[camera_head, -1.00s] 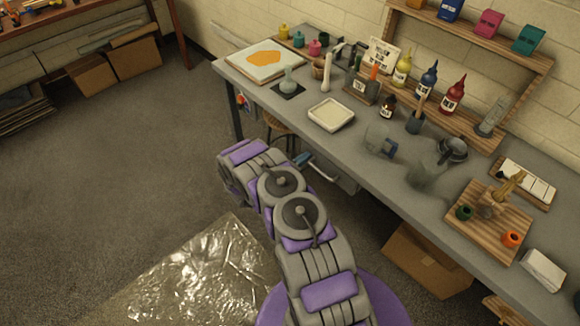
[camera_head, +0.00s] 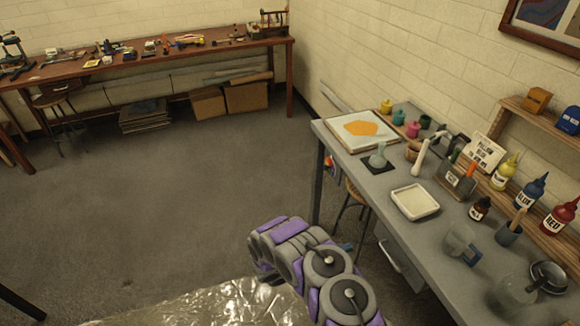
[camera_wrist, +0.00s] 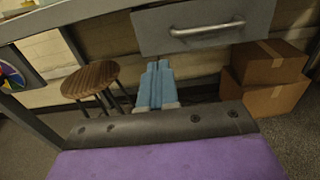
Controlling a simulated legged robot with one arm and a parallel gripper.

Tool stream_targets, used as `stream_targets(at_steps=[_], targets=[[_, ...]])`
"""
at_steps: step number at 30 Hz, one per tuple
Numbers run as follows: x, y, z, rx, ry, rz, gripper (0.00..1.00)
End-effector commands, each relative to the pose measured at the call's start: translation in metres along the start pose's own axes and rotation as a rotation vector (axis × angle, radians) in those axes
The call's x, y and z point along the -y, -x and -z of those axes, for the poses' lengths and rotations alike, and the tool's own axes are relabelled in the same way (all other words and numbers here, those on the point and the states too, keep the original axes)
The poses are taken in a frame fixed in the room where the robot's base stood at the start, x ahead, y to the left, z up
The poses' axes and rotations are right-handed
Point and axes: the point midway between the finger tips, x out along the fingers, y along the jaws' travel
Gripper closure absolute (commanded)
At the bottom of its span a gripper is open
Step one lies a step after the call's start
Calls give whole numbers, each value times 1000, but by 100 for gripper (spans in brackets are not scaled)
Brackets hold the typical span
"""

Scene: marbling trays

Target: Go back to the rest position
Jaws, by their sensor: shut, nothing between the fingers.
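My gripper (camera_wrist: 156,82) shows in the wrist view as two blue fingers pressed together, with nothing between them. It is in front of the workbench, below the level of its top, with the grey drawer (camera_wrist: 205,26) above and behind it. In the head view my purple and grey arm is folded at the bottom middle. There most of the gripper is hidden behind the arm, and only a small blue bit shows near the stool.
The grey workbench (camera_head: 345,168) on the right holds a white tray (camera_head: 415,202), bottles and jars. A wooden stool (camera_wrist: 90,78) and cardboard boxes (camera_wrist: 270,75) are under it. A crinkled shiny sheet (camera_head: 215,306) lies on the floor. Open floor extends left.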

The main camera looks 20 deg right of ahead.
Motion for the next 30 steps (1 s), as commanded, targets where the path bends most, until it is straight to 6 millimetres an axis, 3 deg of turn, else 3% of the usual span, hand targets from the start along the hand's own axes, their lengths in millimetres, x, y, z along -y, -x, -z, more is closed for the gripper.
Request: stream_targets(at_steps=[5,8,18,30], targets=[[-1,1,-6,4,-7,6,100],[0,-5,-23,10,-30,36,100],[26,-33,-132,6,-193,260,100],[88,-23,-238,-63,-418,538,100]])
